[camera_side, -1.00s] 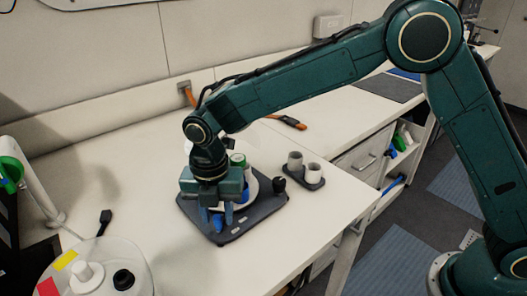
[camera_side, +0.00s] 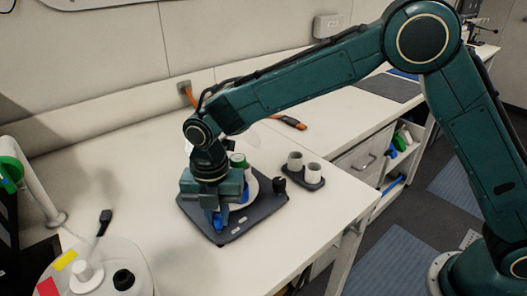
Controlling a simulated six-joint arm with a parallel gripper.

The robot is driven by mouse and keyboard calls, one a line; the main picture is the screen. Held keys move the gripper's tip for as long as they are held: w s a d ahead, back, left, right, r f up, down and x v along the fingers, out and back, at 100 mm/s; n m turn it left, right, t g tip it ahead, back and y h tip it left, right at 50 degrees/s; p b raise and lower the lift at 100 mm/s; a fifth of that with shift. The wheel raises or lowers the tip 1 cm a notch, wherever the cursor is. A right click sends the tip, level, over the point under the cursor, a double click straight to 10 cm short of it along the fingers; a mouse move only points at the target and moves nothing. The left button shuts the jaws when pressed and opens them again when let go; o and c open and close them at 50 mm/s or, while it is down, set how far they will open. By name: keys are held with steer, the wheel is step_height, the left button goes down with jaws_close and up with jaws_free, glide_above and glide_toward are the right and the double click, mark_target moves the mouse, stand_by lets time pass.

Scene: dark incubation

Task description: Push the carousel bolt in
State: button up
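The carousel is a white round disc (camera_side: 252,186) on a dark grey base plate (camera_side: 235,233) on the bench. A white cylinder with a green top (camera_side: 238,160) stands on it, behind my gripper. A small blue piece, which looks like the bolt (camera_side: 218,222), shows low at the front of the base. My gripper (camera_side: 217,215) points down over the front of the carousel, its fingertips close together at the blue piece. They hide part of it, and I cannot tell whether they grip or touch it. Another blue patch (camera_side: 246,193) shows just right of the gripper.
A black knob (camera_side: 279,185) stands at the base's right edge. A dark holder with two white cups (camera_side: 313,173) stands right of it. A clear round lidded vessel (camera_side: 125,255) is at the front left. The bench front is clear.

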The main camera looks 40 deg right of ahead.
mark_target(217, 218)
steer(key=shift+w+d, duration=0.55)
steer(key=shift+w, duration=0.1)
steer(key=o, duration=0.6)
steer(key=shift+c, duration=0.2)
steer(key=shift+s+a, duration=0.6)
steer(key=shift+s, duration=0.1)
steer(key=shift+r, duration=0.1)
steer(key=shift+r, duration=2.15)
